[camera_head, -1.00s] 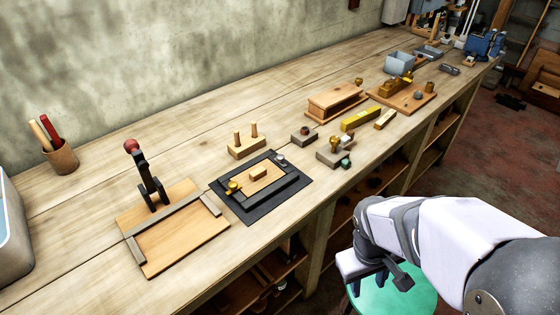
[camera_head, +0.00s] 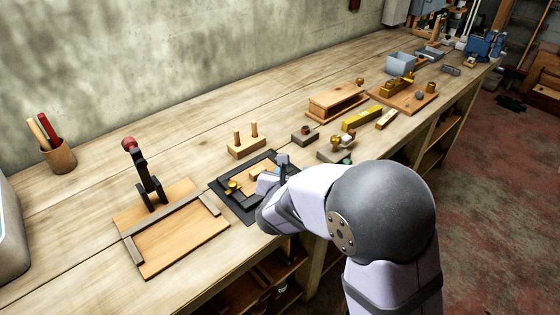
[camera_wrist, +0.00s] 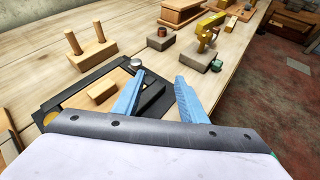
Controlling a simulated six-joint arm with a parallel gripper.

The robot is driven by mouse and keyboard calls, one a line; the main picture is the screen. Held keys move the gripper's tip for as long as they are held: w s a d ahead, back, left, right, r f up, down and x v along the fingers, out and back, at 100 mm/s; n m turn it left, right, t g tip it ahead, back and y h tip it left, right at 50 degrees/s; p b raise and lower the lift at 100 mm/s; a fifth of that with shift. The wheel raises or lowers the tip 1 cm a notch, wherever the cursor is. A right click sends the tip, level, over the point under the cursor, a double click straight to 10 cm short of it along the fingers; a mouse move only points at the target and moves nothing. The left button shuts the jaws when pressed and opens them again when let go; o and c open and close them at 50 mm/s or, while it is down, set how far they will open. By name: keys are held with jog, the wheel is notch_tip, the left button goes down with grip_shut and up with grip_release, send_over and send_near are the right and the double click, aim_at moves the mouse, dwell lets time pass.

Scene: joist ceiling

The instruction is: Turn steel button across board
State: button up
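The wooden board (camera_wrist: 75,101) with a small raised wooden block (camera_wrist: 102,91) sits in a dark frame (camera_wrist: 104,70) on the bench. The round steel button (camera_wrist: 136,64) is at the frame's far corner in the wrist view. A brass button (camera_head: 232,186) is at the frame's left side in the head view. My gripper (camera_wrist: 160,77) is open and empty. Its blue fingers stand over the frame's right end, just on the near side of the steel button, with no contact visible. In the head view my gripper (camera_head: 277,172) and arm cover part of the frame, and the steel button is hard to make out.
A block with two pegs (camera_head: 246,144) stands behind the frame. A small dark block (camera_head: 303,135) and a block with brass fittings (camera_wrist: 200,57) stand to the right. A toggle clamp (camera_head: 146,175) on a wooden base is at left. Bench front edge is close.

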jog(key=a, duration=0.1)
jog(key=a+n+y, duration=0.1)
jog(key=a+n, duration=0.1)
jog(key=a, duration=0.1)
jog(key=shift+w+r+t+y, duration=0.1)
jog(key=shift+w+t+y, duration=0.2)
jog(key=shift+t, duration=0.1)
jog(key=shift+p+x, duration=1.1)
jog(key=shift+x, duration=2.55)
jog(key=shift+s, duration=0.1)
jog(key=shift+c, duration=0.7)
grip_shut()
